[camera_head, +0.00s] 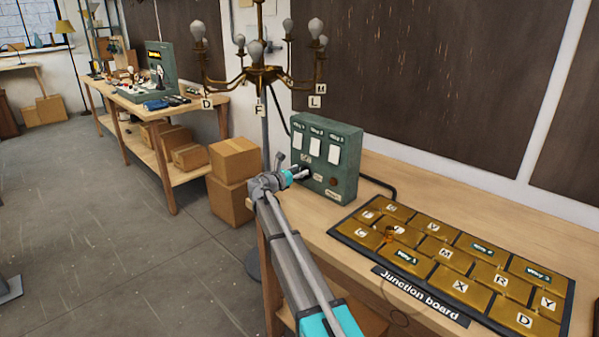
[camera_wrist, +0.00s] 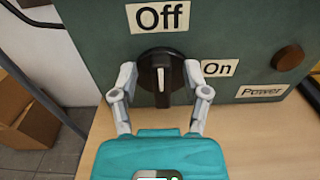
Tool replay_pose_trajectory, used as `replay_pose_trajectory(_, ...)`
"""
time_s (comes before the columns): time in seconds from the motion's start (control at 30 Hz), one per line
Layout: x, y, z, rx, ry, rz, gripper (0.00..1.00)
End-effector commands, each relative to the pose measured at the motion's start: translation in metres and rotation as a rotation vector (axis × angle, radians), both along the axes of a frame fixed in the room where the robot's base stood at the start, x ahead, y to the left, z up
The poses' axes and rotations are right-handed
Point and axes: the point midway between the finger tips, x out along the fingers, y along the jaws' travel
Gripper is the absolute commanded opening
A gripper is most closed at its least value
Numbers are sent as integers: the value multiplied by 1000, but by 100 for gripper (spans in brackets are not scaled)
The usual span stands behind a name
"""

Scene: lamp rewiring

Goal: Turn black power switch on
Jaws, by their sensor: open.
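The black power switch (camera_wrist: 161,75) is a round rotary knob with a pale pointer line. It sits low on the face of the green control box (camera_head: 343,150). In the wrist view its pointer stands upright, toward the "Off" label (camera_wrist: 159,16); the "On" label (camera_wrist: 218,68) is to its right. My gripper (camera_wrist: 163,88) is open, with one finger on each side of the knob. I cannot tell whether the fingers touch it. In the head view my gripper (camera_head: 297,175) is at the box front and partly hides the knob.
A brown round button (camera_wrist: 287,56) above a "Power" label (camera_wrist: 262,91) is right of the knob. The junction board (camera_head: 460,262) lies on the bench to the right. Cardboard boxes (camera_head: 234,160) stand left of the bench.

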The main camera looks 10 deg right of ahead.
Motion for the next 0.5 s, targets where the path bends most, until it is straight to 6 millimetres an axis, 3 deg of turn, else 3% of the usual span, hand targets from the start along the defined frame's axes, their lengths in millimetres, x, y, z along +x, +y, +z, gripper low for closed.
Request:
replay_pose_trajectory(0.17,0,1,0,0,0,1,56)
replay_pose_trajectory(0.4,0,1,0,0,0,1,12)
replay_pose_trajectory(0.47,0,1,0,0,0,1,1)
replay_pose_trajectory(0.5,0,2,0,0,0,2,0)
